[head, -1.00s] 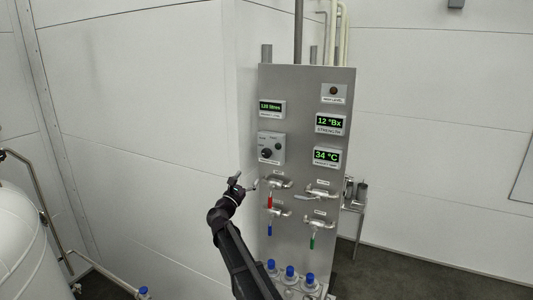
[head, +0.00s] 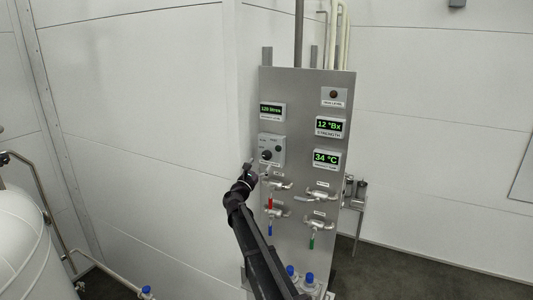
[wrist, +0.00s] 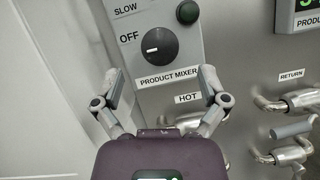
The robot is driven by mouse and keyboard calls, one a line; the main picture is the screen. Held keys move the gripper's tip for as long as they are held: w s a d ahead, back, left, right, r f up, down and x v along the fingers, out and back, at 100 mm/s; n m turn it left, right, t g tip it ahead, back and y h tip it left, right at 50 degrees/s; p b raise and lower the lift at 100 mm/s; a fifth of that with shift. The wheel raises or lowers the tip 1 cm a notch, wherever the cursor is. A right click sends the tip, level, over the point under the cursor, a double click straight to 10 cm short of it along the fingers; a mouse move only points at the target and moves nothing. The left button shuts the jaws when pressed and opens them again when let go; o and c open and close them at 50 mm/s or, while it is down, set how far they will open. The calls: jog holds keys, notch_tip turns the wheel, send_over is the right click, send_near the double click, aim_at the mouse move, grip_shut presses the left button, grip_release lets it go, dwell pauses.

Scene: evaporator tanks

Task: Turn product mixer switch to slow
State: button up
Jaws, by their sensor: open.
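The product mixer switch is a round black knob (wrist: 149,46) on a grey box, and its white mark lies level, on the OFF side. SLOW is printed above OFF at the upper left. In the head view the knob (head: 266,155) is on the left side of the steel panel. My gripper (wrist: 160,80) is open and empty, with one finger on each side of the PRODUCT MIXER label, below the knob in the picture. In the head view my gripper (head: 258,167) is just below and left of the switch box. I cannot tell how far the fingertips are from it.
Valves with pipes (wrist: 290,102) stick out below and to the right, and a red handle (head: 269,203) hangs near my arm. A white wall (head: 150,120) stands left of the panel.

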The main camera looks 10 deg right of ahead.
aim_at(265, 156)
jog(key=shift+p+x, duration=0.8)
jog(key=shift+x, duration=1.95)
jog(key=c, duration=1.1)
